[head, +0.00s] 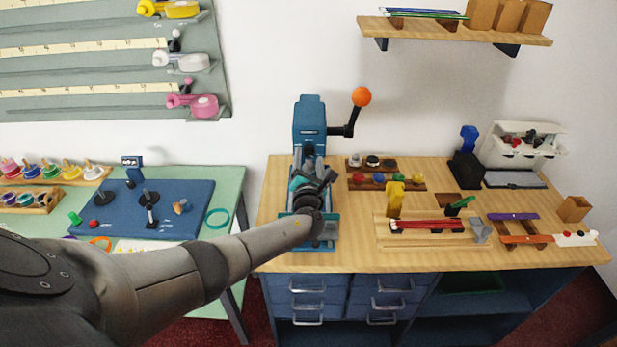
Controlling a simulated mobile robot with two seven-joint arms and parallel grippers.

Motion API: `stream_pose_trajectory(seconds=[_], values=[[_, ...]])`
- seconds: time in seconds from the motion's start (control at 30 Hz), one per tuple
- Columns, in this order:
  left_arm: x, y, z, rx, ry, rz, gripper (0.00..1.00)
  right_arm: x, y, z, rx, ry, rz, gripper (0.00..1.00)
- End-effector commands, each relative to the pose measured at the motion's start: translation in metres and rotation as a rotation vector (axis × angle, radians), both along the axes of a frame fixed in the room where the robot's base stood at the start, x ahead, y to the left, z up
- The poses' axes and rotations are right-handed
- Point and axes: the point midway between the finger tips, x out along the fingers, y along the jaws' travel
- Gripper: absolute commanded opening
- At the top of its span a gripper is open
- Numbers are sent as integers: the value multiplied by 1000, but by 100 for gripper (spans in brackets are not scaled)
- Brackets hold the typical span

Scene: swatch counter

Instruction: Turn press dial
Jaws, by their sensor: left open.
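The blue press (309,118) stands at the back left of the wooden counter. Its black lever with an orange ball (361,97) sticks out to the right at the top. My left arm reaches in from the left, and my left gripper (318,173) is in front of the lower part of the press. The gripper is open. It hides much of the middle of the press, and I cannot make out the dial or whether the fingers touch it. A teal edge of the press base (331,243) shows beside my wrist. My right gripper is not in view.
A wooden rack of coloured pieces (414,180) stands right of the press. A wooden tray with a red bar (428,225) lies in front of it. A green table with a blue board (190,195) is at the left. A shelf (460,30) hangs above.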

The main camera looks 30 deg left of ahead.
Motion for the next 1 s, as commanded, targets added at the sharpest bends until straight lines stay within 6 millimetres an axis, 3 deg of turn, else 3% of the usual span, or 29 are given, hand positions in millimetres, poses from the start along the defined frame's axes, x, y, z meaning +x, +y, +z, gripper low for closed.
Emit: stream_pose_trajectory(seconds=[0.3, 0.7, 1.0], values=[[-40, -24, 2, -2, 2, -2, 68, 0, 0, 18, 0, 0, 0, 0], [-101, -61, 0, -2, 3, -2, 68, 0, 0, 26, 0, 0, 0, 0], [-124, -76, 0, 0, 0, 0, 68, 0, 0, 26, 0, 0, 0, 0]])
